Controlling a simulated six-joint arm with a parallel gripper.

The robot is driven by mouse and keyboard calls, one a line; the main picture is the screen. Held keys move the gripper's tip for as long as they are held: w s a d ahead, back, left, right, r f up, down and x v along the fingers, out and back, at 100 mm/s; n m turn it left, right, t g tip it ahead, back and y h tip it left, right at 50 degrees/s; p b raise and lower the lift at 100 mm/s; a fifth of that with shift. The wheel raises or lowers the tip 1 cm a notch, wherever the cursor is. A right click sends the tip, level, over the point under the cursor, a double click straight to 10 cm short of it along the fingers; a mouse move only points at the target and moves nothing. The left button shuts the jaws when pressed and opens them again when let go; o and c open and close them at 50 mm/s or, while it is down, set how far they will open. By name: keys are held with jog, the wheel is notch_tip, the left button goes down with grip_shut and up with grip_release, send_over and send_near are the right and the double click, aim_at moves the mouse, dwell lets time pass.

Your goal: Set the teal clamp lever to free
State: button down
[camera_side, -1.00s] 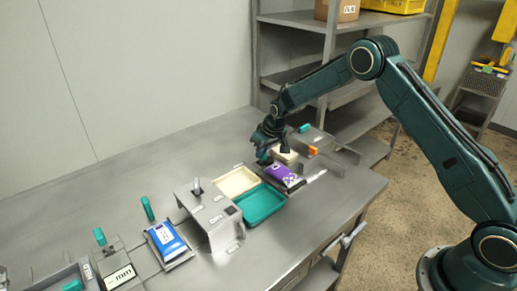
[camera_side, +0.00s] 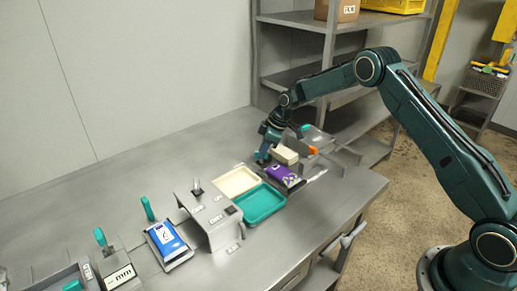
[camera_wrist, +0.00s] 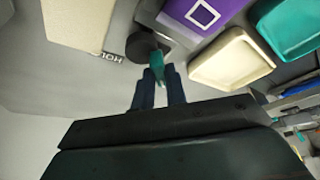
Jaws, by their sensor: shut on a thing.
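A teal clamp lever (camera_wrist: 158,66) shows between my fingertips in the wrist view. It reaches out from a dark round pivot (camera_wrist: 143,45) beside the purple pouch. My gripper (camera_side: 263,158) is shut on the lever at the far end of the bench, left of the cream block. In the wrist view, my two dark fingers (camera_wrist: 158,88) lie on either side of the teal lever. A small label (camera_wrist: 110,57) by the pivot seems to read HOLD, seen upside down. In the side view my gripper mostly hides the lever.
The purple pouch (camera_side: 281,176) and cream block (camera_side: 285,155) are close to my gripper. A cream tray (camera_side: 238,180) and a teal tray (camera_side: 261,203) lie nearer the camera. A grey box (camera_side: 213,217), a blue pouch (camera_side: 168,239) and other teal handles (camera_side: 147,208) stand along the bench.

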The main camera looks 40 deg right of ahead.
dwell(0.3)
jog(key=c, duration=1.4)
grip_release()
jog(key=shift+c, duration=0.2)
jog(key=shift+r, duration=0.1)
jog(key=v, duration=1.3)
jog(key=shift+d+r, duration=0.25)
jog(key=shift+r, duration=0.05)
